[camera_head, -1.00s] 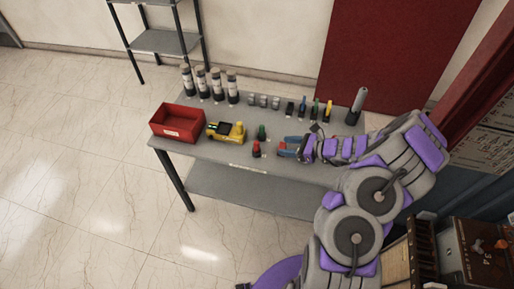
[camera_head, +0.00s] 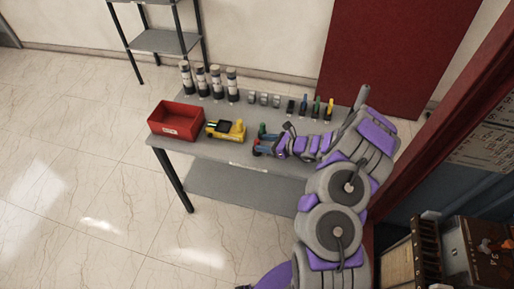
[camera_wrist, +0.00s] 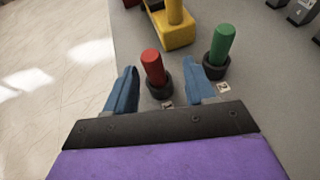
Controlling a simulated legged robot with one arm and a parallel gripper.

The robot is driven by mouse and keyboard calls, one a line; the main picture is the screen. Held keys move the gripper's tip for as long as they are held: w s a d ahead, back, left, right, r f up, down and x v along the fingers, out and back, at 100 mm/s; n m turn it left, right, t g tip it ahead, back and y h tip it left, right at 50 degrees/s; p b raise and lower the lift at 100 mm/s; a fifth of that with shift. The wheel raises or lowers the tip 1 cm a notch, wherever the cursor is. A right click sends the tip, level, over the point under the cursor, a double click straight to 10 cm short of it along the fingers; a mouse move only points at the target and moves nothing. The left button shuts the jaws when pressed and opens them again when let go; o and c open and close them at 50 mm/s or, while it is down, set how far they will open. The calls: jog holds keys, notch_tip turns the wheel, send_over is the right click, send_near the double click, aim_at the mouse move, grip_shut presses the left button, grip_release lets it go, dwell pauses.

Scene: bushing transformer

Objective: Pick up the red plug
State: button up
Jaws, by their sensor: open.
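The red plug (camera_wrist: 153,67) stands in a dark round base on the grey table, and it shows in the wrist view between the two blue fingers of my gripper (camera_wrist: 160,88). The fingers are open, one on each side of it, with a gap visible to the left finger; the right finger is close to its base. In the head view my gripper (camera_head: 265,144) is low over the table's front part, and the red plug (camera_head: 257,152) is mostly hidden by it. A green plug (camera_wrist: 222,44) in a similar dark base stands just beyond the right finger.
A red bin (camera_head: 176,120) sits at the table's left end. Several dark-and-white cylinders (camera_head: 216,82) and small upright items (camera_head: 303,107) line the back. The table's front edge is close to my gripper.

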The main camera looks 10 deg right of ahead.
jog(key=shift+s+a+r+b+x, duration=0.1)
jog(key=shift+b+x, duration=0.15)
jog(key=shift+x, duration=0.65)
jog(key=shift+s+a+r+b+x, duration=0.15)
jog(key=shift+b+x, duration=0.15)
jog(key=shift+x, duration=0.55)
jog(key=shift+w+a+r+b+x, duration=0.1)
jog(key=shift+b+x, duration=0.15)
jog(key=shift+x, duration=0.65)
jog(key=shift+s, duration=0.1)
jog(key=shift+c, duration=0.5)
grip_shut()
jog(key=shift+r, duration=0.1)
